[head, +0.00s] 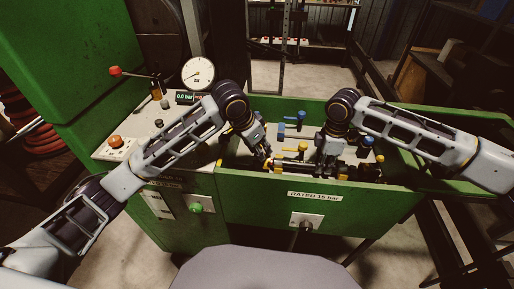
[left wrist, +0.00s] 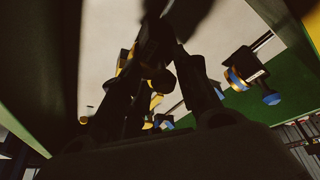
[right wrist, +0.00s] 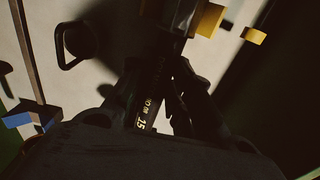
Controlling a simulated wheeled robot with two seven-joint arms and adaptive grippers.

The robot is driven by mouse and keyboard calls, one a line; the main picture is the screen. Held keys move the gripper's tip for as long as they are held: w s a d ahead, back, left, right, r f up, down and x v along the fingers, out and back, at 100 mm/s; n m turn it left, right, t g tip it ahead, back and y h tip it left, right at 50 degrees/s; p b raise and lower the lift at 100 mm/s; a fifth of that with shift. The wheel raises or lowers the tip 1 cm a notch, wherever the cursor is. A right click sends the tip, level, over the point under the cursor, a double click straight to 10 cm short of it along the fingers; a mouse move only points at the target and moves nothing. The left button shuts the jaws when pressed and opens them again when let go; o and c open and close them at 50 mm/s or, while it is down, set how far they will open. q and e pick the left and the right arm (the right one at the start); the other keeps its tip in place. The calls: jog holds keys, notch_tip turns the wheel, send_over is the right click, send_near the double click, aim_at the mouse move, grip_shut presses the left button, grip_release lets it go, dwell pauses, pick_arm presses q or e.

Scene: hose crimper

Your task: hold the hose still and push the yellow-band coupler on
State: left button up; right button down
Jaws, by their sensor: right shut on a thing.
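A black hose with pale lettering (right wrist: 148,105) runs between the fingers of my right gripper (right wrist: 168,75) in the right wrist view. In the head view my right gripper (head: 326,168) is low in the green trough, shut on this dark hose. A yellow-banded dark part (head: 277,168) lies left of it in the trough. Yellow also shows near the hose's upper end in the right wrist view (right wrist: 208,20). My left gripper (head: 266,158) is down by the yellow-banded part. Its fingers (left wrist: 165,60) are dark in the left wrist view, and whether they grip anything is unclear.
The green trough's front wall (head: 262,212) rises before both grippers. Yellow-handled (head: 300,148) and blue-handled (head: 300,116) fittings stand in the trough. A round gauge (head: 198,74), a 0.0 bar display (head: 185,97) and a red-knobbed lever (head: 116,71) are at left.

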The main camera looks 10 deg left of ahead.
pick_arm(q)
jog(key=shift+o, duration=0.5)
pick_arm(e)
jog(key=shift+d, duration=0.15)
pick_arm(q)
jog(key=shift+a, duration=0.1)
jog(key=v, duration=1.2)
pick_arm(e)
jog(key=c, duration=1.2)
grip_release()
jog(key=shift+r, duration=0.1)
notch_tip(320, 180, up, 12)
pick_arm(q)
jog(key=shift+r, duration=0.1)
notch_tip(320, 180, up, 9)
jog(key=p, duration=0.9)
pick_arm(e)
notch_tip(320, 180, up, 9)
